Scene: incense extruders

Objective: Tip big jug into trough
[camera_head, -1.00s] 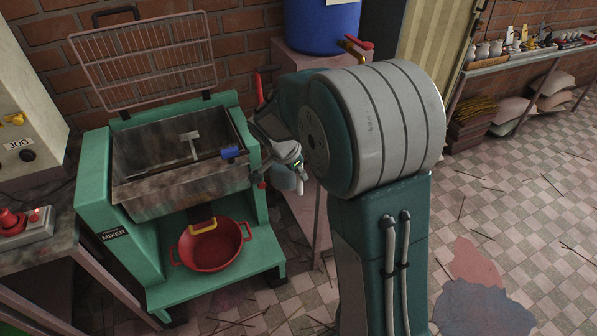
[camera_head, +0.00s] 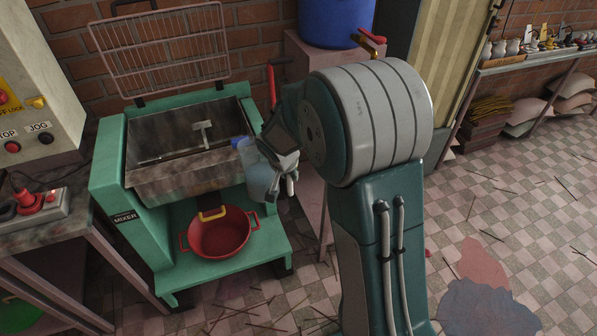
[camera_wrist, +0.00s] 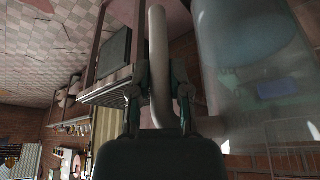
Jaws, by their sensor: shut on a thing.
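The big jug (camera_head: 260,176) is clear with a bluish tint and has a blue part at its top end. It is held at the right front corner of the mixer's metal trough (camera_head: 188,186), leaning toward the trough with its blue end near the rim. My gripper (camera_head: 288,180) is shut on the jug's handle, on the right side of the jug. In the wrist view the jug (camera_wrist: 268,75) fills the right side, and the pale handle passes between the fingers of my gripper (camera_wrist: 158,88).
A red bowl (camera_head: 220,238) sits on the green mixer (camera_head: 165,262) below the trough. A wire guard (camera_head: 160,50) stands raised behind it. A blue barrel (camera_head: 335,22) with a red-handled tap is behind my arm. A button panel (camera_head: 30,130) is at the left.

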